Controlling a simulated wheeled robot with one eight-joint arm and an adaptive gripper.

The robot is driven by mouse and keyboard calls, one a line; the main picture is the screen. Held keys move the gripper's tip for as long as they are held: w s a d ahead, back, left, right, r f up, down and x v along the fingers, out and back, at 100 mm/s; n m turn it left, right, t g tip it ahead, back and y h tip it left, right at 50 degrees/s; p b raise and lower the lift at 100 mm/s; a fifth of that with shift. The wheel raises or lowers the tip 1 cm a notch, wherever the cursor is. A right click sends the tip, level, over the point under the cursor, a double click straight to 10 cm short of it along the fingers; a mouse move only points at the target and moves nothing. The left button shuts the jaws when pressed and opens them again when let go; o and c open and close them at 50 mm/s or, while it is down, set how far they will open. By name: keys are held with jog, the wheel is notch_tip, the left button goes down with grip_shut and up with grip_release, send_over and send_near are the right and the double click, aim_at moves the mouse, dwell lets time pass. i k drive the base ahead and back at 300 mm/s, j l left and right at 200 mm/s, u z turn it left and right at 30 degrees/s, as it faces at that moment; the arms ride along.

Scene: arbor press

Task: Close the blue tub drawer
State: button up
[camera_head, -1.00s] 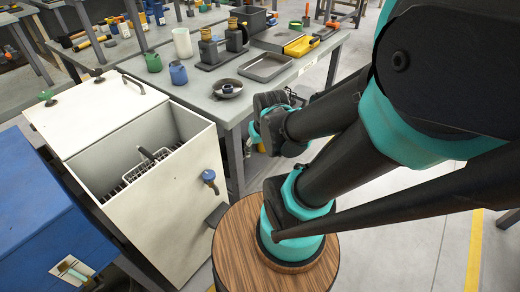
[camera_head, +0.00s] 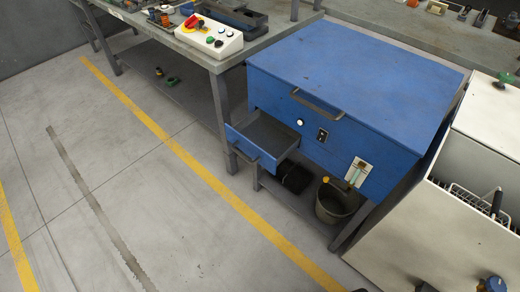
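The blue tub (camera_head: 360,75) is a blue cabinet on grey legs with a flat lid and a dark handle on its upper front. Its drawer (camera_head: 240,143) is pulled out at the lower left of the front. The inside of the drawer looks grey and empty, and a dark bar handle (camera_head: 244,147) runs across its front. My gripper is not in this view now, so I cannot see how its fingers stand.
A grey workbench (camera_head: 217,63) with a white control box (camera_head: 208,37) stands left of the tub. A bucket (camera_head: 337,203) and a dark object (camera_head: 296,177) sit below it. The white cabinet (camera_head: 440,225) is at right. Floor in front, with a yellow line (camera_head: 170,142), is clear.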

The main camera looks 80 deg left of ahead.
aim_at(264, 139)
jog(key=u, duration=3)
